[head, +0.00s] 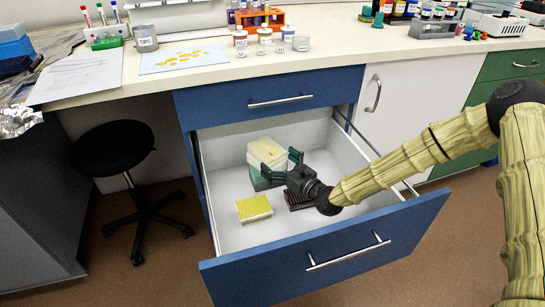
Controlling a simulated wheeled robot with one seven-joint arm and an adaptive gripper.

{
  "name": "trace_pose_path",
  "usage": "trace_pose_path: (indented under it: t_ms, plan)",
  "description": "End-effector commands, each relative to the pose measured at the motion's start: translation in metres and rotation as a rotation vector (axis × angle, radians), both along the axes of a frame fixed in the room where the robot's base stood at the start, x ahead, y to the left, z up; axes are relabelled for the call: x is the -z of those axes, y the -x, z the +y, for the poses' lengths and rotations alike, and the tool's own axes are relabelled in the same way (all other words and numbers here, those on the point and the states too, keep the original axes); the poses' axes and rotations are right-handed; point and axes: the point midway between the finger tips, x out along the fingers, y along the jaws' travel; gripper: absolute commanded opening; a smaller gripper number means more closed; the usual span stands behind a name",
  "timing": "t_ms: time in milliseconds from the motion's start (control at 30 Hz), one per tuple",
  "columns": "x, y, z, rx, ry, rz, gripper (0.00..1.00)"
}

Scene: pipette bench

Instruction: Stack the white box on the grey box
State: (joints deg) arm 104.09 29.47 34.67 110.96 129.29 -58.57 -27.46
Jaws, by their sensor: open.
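The white box (266,149), pale with a yellowish patch on top, is at the back middle of the open drawer. It appears to sit on a grey-green box (256,181), of which only a lower strip shows; my gripper hides part of both. My gripper (282,163) is open, its dark green fingers spread at the near right side of the white box. The frame does not show clearly whether a finger touches the box.
The blue-fronted drawer (330,250) is pulled out. A yellow-topped rack (254,208) lies at its front left, and a dark red rack (298,199) lies partly under my gripper. The drawer floor is clear at the left and right. The bench top (330,55) overhangs behind.

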Motion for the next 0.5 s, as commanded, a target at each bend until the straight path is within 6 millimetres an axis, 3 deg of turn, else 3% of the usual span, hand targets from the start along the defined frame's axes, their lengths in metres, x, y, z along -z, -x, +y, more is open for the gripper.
trace_pose_path:
  t_ms: [200, 500]
  plan:
    - [-0.001, 0.023, -0.02, 0.001, -0.002, 0.001, 0.99]
    - [0.0, 0.033, -0.028, 0.0, -0.001, 0.001, 0.99]
